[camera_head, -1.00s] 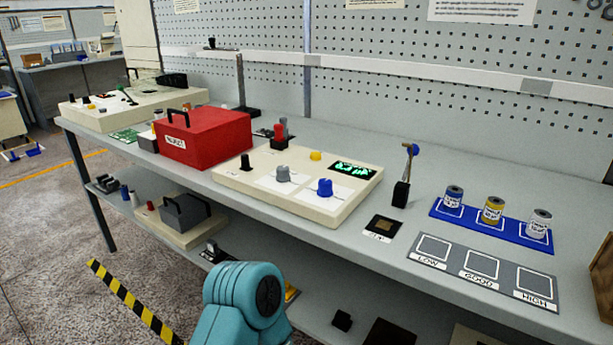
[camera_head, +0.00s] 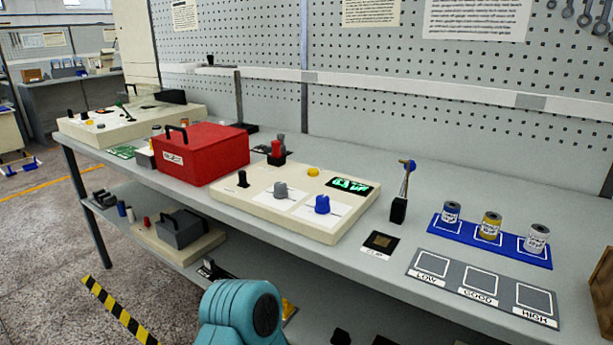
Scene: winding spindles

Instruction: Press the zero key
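A cream control panel (camera_head: 262,208) lies on the grey bench. It carries a black knob (camera_head: 243,179), a grey knob (camera_head: 280,189), a blue knob (camera_head: 322,204), a small yellow button (camera_head: 313,171) and a dark display with green digits (camera_head: 350,185). No label reading zero is legible, so I cannot tell for sure which part is the zero key. Neither of my grippers is in view. Only a teal link of my own arm shows at the bottom centre, below and in front of the bench.
A red box (camera_head: 215,155) stands left of the panel. To the right are a black-based stand (camera_head: 398,210), a small dark pad (camera_head: 380,242), a blue tray (camera_head: 479,248) with three cans, and a grey LOW/GOOD/HIGH mat (camera_head: 449,280). A lower shelf holds more parts.

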